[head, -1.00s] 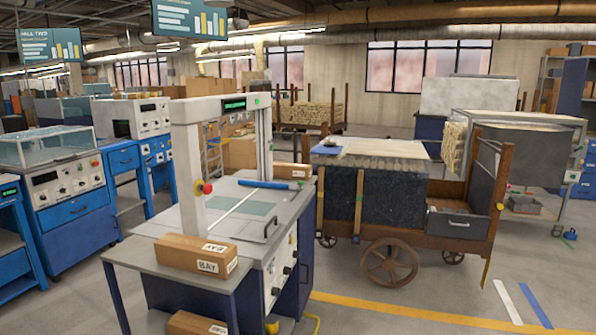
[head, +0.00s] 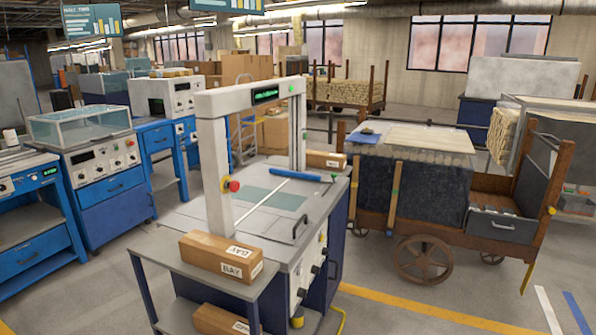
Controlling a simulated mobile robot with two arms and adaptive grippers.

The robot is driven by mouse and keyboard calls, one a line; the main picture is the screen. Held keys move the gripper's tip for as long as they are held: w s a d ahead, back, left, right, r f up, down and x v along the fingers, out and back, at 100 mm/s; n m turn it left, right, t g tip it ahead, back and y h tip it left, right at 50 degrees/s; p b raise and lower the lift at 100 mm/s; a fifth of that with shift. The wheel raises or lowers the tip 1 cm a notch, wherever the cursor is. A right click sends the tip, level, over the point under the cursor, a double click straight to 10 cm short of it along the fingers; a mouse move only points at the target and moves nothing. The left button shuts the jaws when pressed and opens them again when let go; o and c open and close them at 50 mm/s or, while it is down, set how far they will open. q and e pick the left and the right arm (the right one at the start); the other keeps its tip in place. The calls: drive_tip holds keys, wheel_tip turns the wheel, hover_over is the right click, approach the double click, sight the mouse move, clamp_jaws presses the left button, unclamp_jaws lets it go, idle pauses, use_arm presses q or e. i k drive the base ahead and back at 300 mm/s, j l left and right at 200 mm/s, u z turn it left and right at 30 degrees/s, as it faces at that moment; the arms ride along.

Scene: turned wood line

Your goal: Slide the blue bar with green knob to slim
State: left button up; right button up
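A blue bar (head: 293,175) lies across the grey top of the machine with the white arch (head: 212,150), toward its back right. I cannot read a "slim" mark anywhere on the machine. A thin pale strip (head: 262,206) runs diagonally over a greenish panel (head: 280,199) in front of the bar. Neither of my grippers is in view.
A wheeled wooden cart (head: 425,262) stands close on the right. Blue workstations (head: 95,205) stand on the left. Floor is clear at the front right.

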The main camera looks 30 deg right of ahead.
sight(300, 175)
drive_tip(key=i+l+u, duration=0.1)
drive_tip(key=l, duration=0.25)
drive_tip(key=i+l+u, duration=0.1)
drive_tip(key=l, duration=0.25)
drive_tip(key=i+l, duration=0.25)
drive_tip(key=i+l+u, duration=0.15)
drive_tip(key=l, duration=0.3)
drive_tip(key=i+l+u, duration=0.1)
drive_tip(key=l, duration=0.25)
drive_tip(key=i+l+u, duration=0.1)
drive_tip(key=l, duration=0.3)
